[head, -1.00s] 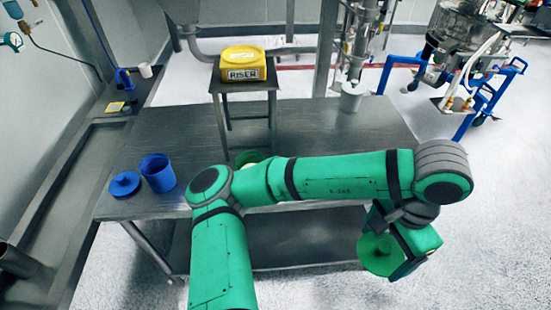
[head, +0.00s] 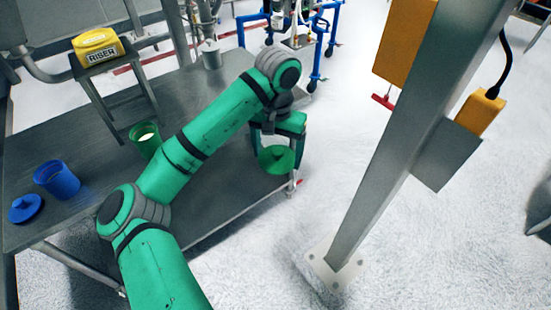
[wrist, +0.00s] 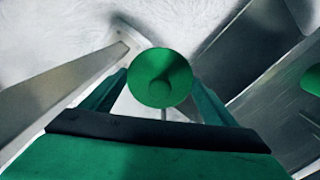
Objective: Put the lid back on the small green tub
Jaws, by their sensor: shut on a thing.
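The small green tub (head: 146,137) stands open on the steel table, with pale contents showing inside. My arm partly covers it in the head view. My gripper (head: 280,150) is shut on the green lid (head: 277,160) and holds it near the table's right edge, to the right of the tub. In the wrist view the round lid (wrist: 162,77) with its knob sits between the fingers. A green edge at the right of the wrist view (wrist: 312,79) looks like the tub.
A blue tub (head: 57,180) and a blue lid (head: 26,208) sit at the table's left. A white container (head: 211,56) is at the back. A steel post (head: 400,150) rises from the floor at right.

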